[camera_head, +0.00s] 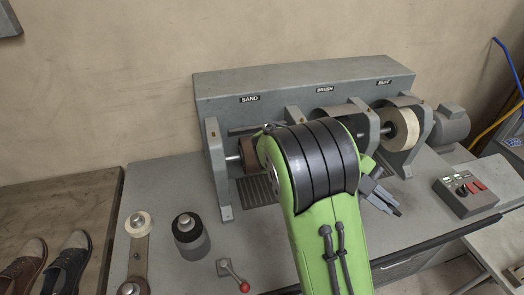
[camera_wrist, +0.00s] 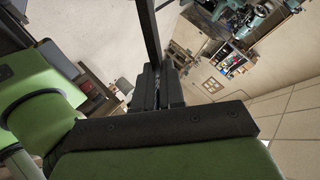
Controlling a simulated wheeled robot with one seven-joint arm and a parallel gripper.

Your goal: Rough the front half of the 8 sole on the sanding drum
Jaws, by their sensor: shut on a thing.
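My gripper (camera_wrist: 153,75) is shut on a thin dark strip (camera_wrist: 150,32), seen edge-on in the wrist view and reaching up out of the frame. It looks like the sole; no number shows on it. In the head view my gripper (camera_head: 386,200) is at the right of my green arm, in front of the machine, and I cannot make out the sole there. The brown sanding drum (camera_head: 249,160) is under the SAND label (camera_head: 249,98), partly hidden by my arm. My gripper is apart from it, well to its right.
The grey machine (camera_head: 300,83) also carries a pale buffing wheel (camera_head: 402,130) at right. A control box (camera_head: 466,197) stands on the bench at right. A red-knobbed lever (camera_head: 243,286), a dark roller (camera_head: 191,240) and shoes (camera_head: 68,265) are at left.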

